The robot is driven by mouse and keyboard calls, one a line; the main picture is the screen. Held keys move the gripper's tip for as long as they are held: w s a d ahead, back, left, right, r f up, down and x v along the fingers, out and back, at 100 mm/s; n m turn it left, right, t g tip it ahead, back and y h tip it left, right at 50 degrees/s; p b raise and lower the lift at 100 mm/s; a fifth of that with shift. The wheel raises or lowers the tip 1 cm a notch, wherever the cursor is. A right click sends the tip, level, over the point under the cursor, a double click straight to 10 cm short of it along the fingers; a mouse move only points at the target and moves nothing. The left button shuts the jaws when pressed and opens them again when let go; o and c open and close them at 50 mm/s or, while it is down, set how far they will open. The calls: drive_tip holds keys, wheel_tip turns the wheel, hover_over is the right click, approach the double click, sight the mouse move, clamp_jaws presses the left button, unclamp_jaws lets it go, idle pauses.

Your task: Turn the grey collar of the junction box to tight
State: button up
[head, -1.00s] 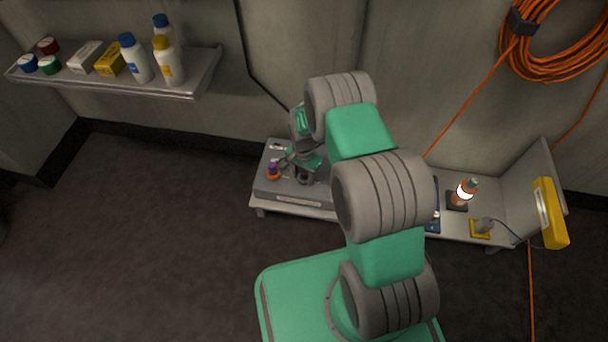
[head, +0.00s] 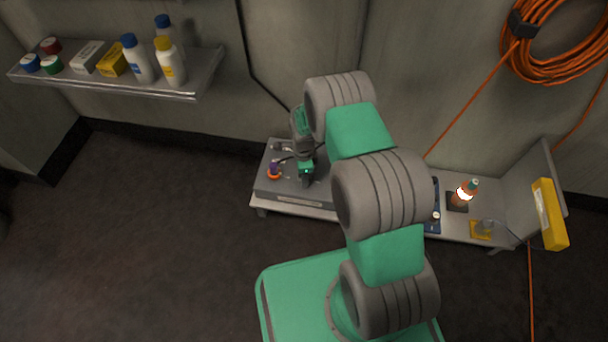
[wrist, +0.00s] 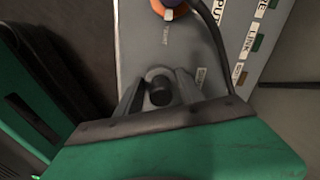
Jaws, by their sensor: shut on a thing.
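The junction box (head: 268,186) is a flat grey box on the low bench. My gripper (head: 307,181) points down onto its top, right of an orange ring with a purple top (head: 274,171). In the wrist view my gripper (wrist: 160,98) is shut on the grey collar (wrist: 157,73), with one finger on each side. A dark round stub shows in the collar's middle. The fingers and palm hide part of the collar. The small marks beside it are too blurred to read.
A black cable (wrist: 212,42) runs close beside the collar. A shelf with bottles (head: 190,90) hangs at the left wall.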

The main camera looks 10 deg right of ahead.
drive_tip(key=shift+d+m, duration=0.15)
drive_tip(key=shift+m, duration=0.55)
drive_tip(key=o, duration=1)
drive_tip(key=shift+s, duration=0.1)
drive_tip(key=o, duration=0.4)
wheel_tip(320, 180, up, 8)
drive_tip(key=p, duration=0.3)
drive_tip(key=shift+f, duration=0.1)
